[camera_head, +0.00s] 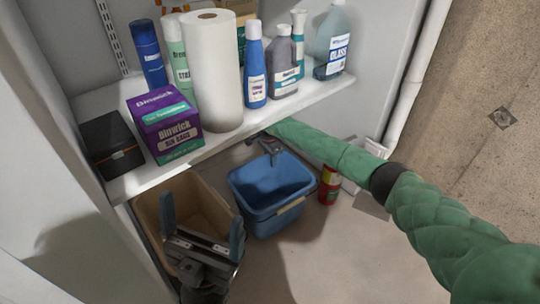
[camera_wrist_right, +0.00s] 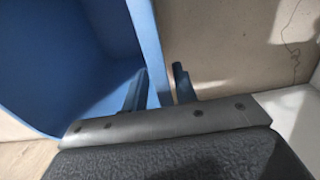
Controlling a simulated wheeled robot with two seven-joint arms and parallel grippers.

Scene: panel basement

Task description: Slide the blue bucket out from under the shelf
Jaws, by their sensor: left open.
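The blue bucket (camera_head: 275,205) stands upright on the floor below the shelf, its front clear of the shelf edge. My right gripper (camera_head: 272,152) is at its back rim, partly hidden by the shelf. In the right wrist view, the bucket wall (camera_wrist_right: 150,40) runs between the narrowly spaced fingers of my right gripper (camera_wrist_right: 160,88), one inside and one outside. It looks shut on the wall; contact of the outer finger is unclear. My left gripper (camera_head: 203,220) is open and empty, in front of a tan bin and left of the bucket.
The white shelf (camera_head: 225,138) carries bottles, a paper roll (camera_head: 213,75), a purple box (camera_head: 165,125) and a black box (camera_head: 112,145). The tan bin (camera_head: 190,195) stands left of the bucket; a red can (camera_head: 328,188) stands close on its right. Floor in front is clear.

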